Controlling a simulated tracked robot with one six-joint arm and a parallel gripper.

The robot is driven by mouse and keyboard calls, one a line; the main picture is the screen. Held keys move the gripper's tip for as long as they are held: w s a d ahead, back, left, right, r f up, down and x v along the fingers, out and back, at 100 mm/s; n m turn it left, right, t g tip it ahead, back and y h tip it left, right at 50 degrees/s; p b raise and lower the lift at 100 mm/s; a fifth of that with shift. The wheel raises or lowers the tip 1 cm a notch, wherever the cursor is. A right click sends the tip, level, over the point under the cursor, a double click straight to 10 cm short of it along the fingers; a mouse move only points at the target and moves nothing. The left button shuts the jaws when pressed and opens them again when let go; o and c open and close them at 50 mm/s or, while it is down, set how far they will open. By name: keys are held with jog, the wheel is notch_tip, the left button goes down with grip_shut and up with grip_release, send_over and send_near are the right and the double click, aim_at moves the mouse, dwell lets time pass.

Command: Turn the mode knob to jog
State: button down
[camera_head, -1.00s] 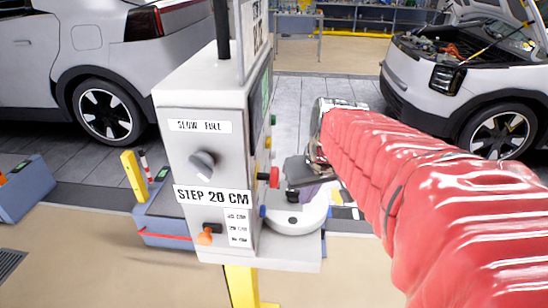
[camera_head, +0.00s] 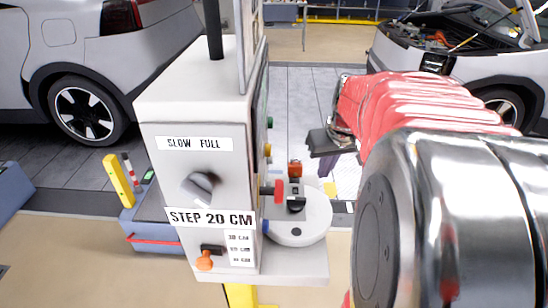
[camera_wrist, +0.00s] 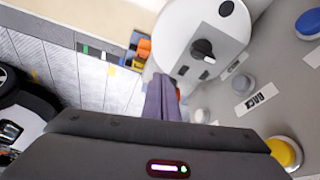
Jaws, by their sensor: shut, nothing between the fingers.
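A grey control box (camera_head: 195,85) stands on a yellow post, with lettered labels on its front. A grey knob (camera_head: 203,188) sits under the "SLOW FULL" label. A black knob (camera_head: 297,203) shows on a white rounded housing (camera_head: 300,232) to the right of the box; the wrist view shows this black knob (camera_wrist: 203,49) on its white housing (camera_wrist: 222,36). I read no "jog" marking, so I cannot tell which knob is the mode knob. My gripper (camera_head: 325,168) is shut and empty, apart from the black knob. Its purple fingers (camera_wrist: 160,85) show in the wrist view.
Coloured buttons line the box's side, including a yellow one (camera_wrist: 285,151) and a blue one (camera_wrist: 309,24), near a "BACK" label (camera_wrist: 256,103). A yellow bollard (camera_head: 118,173) stands left. Cars are parked behind.

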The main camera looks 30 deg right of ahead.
aim_at(313, 219)
jog(key=x, duration=0.9)
jog(key=shift+w+d+f, duration=0.1)
jog(key=shift+f, duration=0.3)
jog(key=shift+s+a, duration=0.35)
jog(key=shift+s, duration=0.6)
jog(key=shift+s+a, duration=0.3)
jog(key=shift+s, duration=0.65)
jog(key=shift+a, duration=0.15)
